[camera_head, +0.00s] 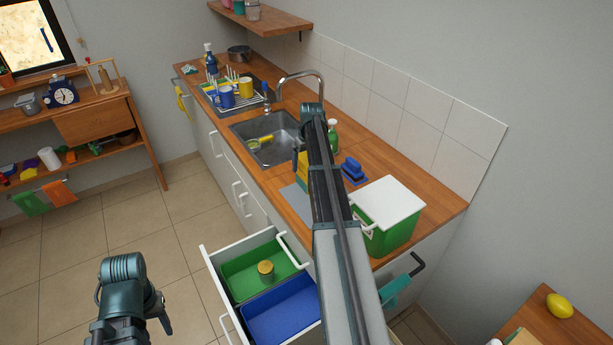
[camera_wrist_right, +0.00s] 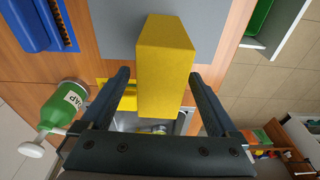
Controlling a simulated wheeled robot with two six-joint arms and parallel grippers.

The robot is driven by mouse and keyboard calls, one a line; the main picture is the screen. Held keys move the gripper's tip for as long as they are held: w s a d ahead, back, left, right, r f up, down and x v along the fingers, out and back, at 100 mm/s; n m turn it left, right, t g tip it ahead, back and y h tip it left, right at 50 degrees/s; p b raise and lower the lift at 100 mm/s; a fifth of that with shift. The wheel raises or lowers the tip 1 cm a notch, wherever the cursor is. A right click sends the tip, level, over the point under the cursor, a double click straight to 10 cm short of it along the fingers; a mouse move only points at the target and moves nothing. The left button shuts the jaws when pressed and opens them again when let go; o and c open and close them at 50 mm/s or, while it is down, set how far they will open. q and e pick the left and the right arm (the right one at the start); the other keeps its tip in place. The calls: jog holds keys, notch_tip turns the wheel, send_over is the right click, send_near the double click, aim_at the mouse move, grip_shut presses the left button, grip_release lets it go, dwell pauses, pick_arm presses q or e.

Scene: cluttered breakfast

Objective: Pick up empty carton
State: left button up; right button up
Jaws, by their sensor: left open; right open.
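A yellow carton (camera_wrist_right: 165,62) stands between the two fingers of my right gripper (camera_wrist_right: 160,92) in the right wrist view. The gripper is open, with a gap to the carton on each side. In the head view a part of the yellow carton (camera_head: 303,167) shows beside my right arm, which hides the rest. It is on the counter near the sink's front right corner. My left gripper (camera_head: 160,312) is open and empty, over the floor at the lower left. I cannot tell whether the carton is empty.
A grey mat (camera_head: 296,202) lies by the carton. The sink (camera_head: 276,150), a green soap bottle (camera_wrist_right: 62,108) and a blue brush (camera_head: 352,168) are near. A green bin with a white lid (camera_head: 388,200) stands right. Below, an open drawer holds a green tray (camera_head: 242,275) and blue tray (camera_head: 285,314).

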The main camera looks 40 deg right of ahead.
notch_tip(320, 180, down, 4)
jog(key=b, duration=0.3)
jog(key=shift+s+r, duration=0.1)
jog(key=shift+s, duration=0.05)
jog(key=shift+f+b, duration=0.5)
jog(key=shift+b, duration=0.05)
jog(key=shift+r, duration=0.1)
jog(key=shift+c, duration=0.2)
jog(key=c, duration=1.4)
jog(key=shift+r+p, duration=0.2)
jog(key=shift+p, duration=0.1)
